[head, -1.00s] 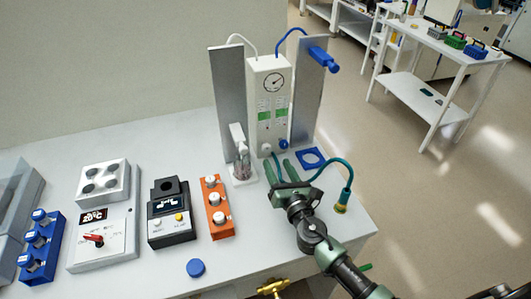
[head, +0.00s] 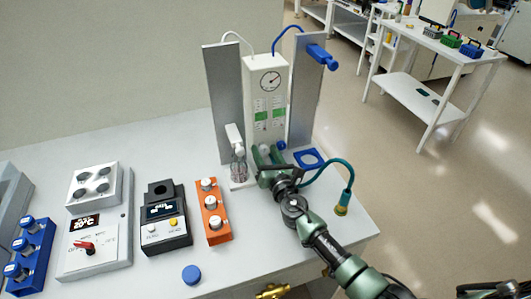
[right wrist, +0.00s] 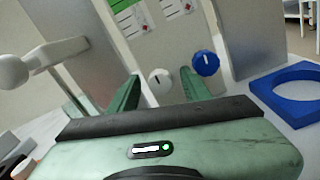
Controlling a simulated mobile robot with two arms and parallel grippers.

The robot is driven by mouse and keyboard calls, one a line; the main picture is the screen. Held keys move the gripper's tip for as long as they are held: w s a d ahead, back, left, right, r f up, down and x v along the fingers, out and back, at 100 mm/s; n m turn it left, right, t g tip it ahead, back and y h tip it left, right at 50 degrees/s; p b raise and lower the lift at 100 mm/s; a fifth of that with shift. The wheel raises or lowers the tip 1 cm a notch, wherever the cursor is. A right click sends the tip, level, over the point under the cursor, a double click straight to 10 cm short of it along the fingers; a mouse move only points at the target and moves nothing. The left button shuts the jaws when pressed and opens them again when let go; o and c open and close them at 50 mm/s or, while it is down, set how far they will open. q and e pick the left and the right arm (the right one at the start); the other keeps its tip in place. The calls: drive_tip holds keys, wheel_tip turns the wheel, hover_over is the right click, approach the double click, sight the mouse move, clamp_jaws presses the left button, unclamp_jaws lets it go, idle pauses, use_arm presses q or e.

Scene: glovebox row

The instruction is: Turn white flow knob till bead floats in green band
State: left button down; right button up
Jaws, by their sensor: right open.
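The white flow panel (head: 268,88) stands upright at the back of the bench, with a round gauge and two scales with green bands (head: 262,116). At its foot are the white knob (right wrist: 160,78) and a blue knob (right wrist: 206,63). My right gripper (right wrist: 160,92) is open and empty, its green fingers pointing at the panel. In the right wrist view the white knob shows between the fingers, slightly beyond them, with no visible contact. In the head view the gripper (head: 270,158) partly covers the knobs' area. The bead is too small to make out.
Grey upright plates (head: 224,98) flank the panel. A clear bottle (head: 238,165) stands close on the left, a blue ring holder (head: 308,158) on the right, and a teal hose (head: 340,170) curves nearby.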

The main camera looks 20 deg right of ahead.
clamp_jaws()
drive_tip(key=shift+m, duration=0.3)
drive_tip(key=m+b, duration=0.2)
drive_tip(key=m, duration=0.1)
drive_tip(key=shift+f+m, duration=0.15)
drive_tip(key=shift+m, duration=0.15)
drive_tip(key=m+b, duration=0.1)
drive_tip(key=m, duration=0.3)
drive_tip(key=shift+m, duration=0.3)
drive_tip(key=m+b, duration=0.1)
drive_tip(key=m, duration=0.7)
drive_tip(key=shift+m+b, duration=0.3)
drive_tip(key=shift+m, duration=0.1)
